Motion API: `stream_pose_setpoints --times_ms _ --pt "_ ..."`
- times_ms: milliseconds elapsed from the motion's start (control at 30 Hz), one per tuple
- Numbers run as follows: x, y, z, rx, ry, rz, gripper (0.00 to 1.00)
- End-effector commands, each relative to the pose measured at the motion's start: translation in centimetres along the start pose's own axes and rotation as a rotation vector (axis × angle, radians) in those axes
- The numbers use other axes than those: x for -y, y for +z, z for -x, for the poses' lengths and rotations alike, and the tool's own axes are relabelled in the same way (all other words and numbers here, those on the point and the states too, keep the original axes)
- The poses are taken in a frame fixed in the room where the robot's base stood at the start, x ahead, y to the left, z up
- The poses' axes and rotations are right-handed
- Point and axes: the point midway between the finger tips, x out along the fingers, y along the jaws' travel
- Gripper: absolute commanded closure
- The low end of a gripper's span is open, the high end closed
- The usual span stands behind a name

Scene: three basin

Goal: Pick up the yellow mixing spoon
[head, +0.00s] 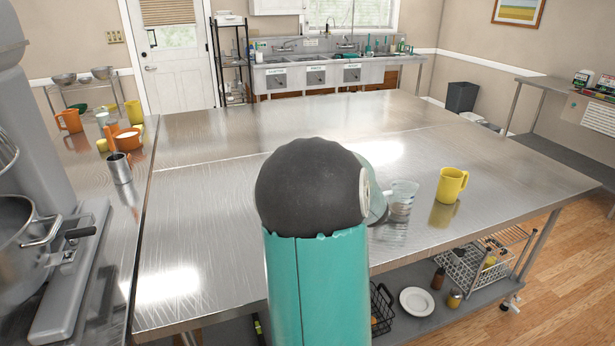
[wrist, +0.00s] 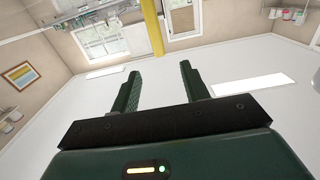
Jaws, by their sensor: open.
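I cannot make out a yellow mixing spoon for certain in either view. In the wrist view a yellow upright bar (wrist: 153,28) stands at the top, beyond the fingers; I cannot tell what it is. My gripper (wrist: 160,82) is open, its two dark green fingers apart with nothing between them. The wrist view looks upside down, with the white ceiling behind the fingers. In the head view my teal and black arm hides the middle of the steel table (head: 210,205), and my gripper does not show there.
A yellow mug (head: 452,185) and a clear glass (head: 403,196) stand on the table's right side. Orange mugs (head: 70,121), a metal cup (head: 119,168) and a large mixer (head: 40,230) are on the left counter. The far tabletop is clear. Sinks (head: 315,75) line the back wall.

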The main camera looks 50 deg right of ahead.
Motion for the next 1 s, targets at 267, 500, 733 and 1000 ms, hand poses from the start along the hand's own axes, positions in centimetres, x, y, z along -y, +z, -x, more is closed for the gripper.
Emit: stream_pose_setpoints --times_ms 267,500,733,1000 --pt "-0.2 0.1 -5.4 0.003 0.001 0.002 0.55" --pt "0.1 0.0 -7.4 0.001 0.0 0.001 0.55" --pt "0.3 -0.4 -10.8 0.001 -0.002 0.003 0.55" --pt "0.4 -0.4 -12.2 0.001 -0.001 0.0 0.55"
